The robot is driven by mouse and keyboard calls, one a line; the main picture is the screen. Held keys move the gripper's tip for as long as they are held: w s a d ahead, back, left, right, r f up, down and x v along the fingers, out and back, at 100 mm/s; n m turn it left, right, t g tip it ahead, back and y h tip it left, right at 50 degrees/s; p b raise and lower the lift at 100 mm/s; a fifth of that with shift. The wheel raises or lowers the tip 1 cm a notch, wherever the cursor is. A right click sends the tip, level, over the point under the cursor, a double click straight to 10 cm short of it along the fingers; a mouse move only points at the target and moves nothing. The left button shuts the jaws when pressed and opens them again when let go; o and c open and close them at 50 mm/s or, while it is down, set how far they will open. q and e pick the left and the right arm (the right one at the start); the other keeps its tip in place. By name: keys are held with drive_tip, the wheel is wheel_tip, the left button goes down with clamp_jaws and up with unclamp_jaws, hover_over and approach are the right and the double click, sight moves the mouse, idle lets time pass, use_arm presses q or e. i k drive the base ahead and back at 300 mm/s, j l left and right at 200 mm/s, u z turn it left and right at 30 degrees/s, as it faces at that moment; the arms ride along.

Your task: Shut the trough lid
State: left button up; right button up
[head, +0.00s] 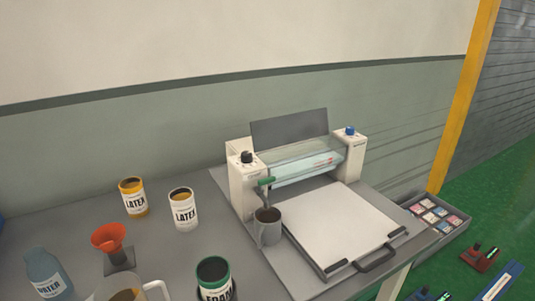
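A white roller machine (240,186) stands on the grey table, with a black knob on its left post and a blue knob on its right post. A dark grey flat panel (290,129) stands up, tilted back, behind the top of the machine; it looks like the trough lid, raised. A clear, pale-blue see-through part (300,160) lies across between the posts. A green-tipped handle (267,181) sticks out at the machine's front left. Neither of my grippers is in view.
A grey mug (267,227) stands by the white bed (330,225). Left are two latex cans (183,210) (133,197), a water bottle (48,274), a red funnel (109,238), a jug (125,292) and a green-rimmed can (214,280). A tray of colored pieces (437,220) sits right.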

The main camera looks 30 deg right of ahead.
sight(268, 134)
drive_tip(key=z, duration=1.35)
